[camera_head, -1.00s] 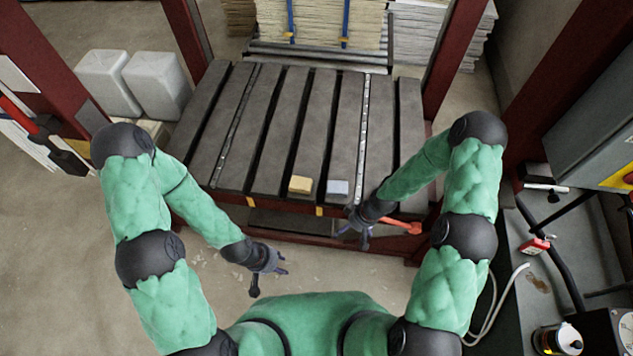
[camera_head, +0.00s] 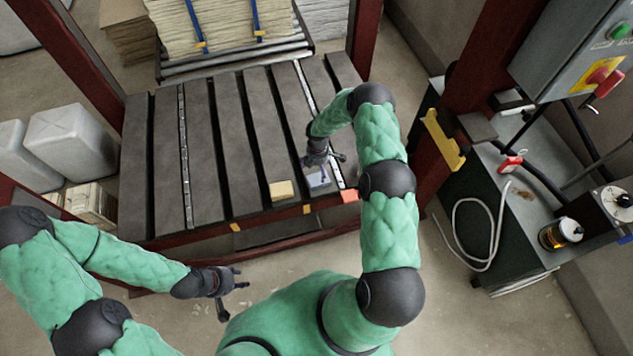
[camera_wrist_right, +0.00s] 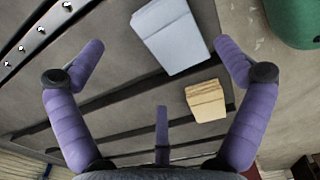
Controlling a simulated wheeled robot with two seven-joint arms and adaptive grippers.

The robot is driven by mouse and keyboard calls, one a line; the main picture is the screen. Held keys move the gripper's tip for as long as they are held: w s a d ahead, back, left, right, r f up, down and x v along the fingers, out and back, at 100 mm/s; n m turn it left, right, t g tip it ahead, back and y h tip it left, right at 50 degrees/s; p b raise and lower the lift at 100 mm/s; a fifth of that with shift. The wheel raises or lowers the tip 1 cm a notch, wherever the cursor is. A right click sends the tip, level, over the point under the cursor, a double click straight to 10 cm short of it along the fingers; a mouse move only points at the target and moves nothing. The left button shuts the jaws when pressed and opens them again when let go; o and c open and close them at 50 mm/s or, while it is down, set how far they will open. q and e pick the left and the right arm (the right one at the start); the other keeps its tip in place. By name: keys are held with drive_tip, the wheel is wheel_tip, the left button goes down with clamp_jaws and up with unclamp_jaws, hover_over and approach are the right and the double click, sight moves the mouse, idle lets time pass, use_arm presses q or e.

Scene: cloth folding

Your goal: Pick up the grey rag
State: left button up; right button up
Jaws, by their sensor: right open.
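The grey rag (camera_head: 318,179) is a small folded pale grey-blue block on the slatted table (camera_head: 205,150), near its front edge. My right gripper (camera_head: 324,162) is just above and behind it in the head view. In the right wrist view the rag (camera_wrist_right: 171,36) lies ahead between the spread purple fingers of the right gripper (camera_wrist_right: 165,62), which is open and empty. My left gripper (camera_head: 232,284) is in front of the table, away from the rag; it appears open with nothing in it.
A yellow folded cloth (camera_head: 282,190) lies left of the rag, and it also shows in the right wrist view (camera_wrist_right: 207,101). An orange-red item (camera_head: 349,196) is at the table's front edge. A grey control box (camera_head: 565,50) and cables stand to the right.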

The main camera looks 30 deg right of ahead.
sight(317, 176)
drive_tip(key=shift+s+a+f+b, duration=0.1)
drive_tip(key=shift+f+b, duration=0.6)
drive_tip(key=shift+f, duration=0.85)
drive_tip(key=shift+s+a+f+b, duration=0.1)
drive_tip(key=shift+f+b, duration=0.55)
drive_tip(key=shift+f, duration=0.85)
drive_tip(key=shift+r, duration=0.1)
drive_tip(key=c, duration=1)
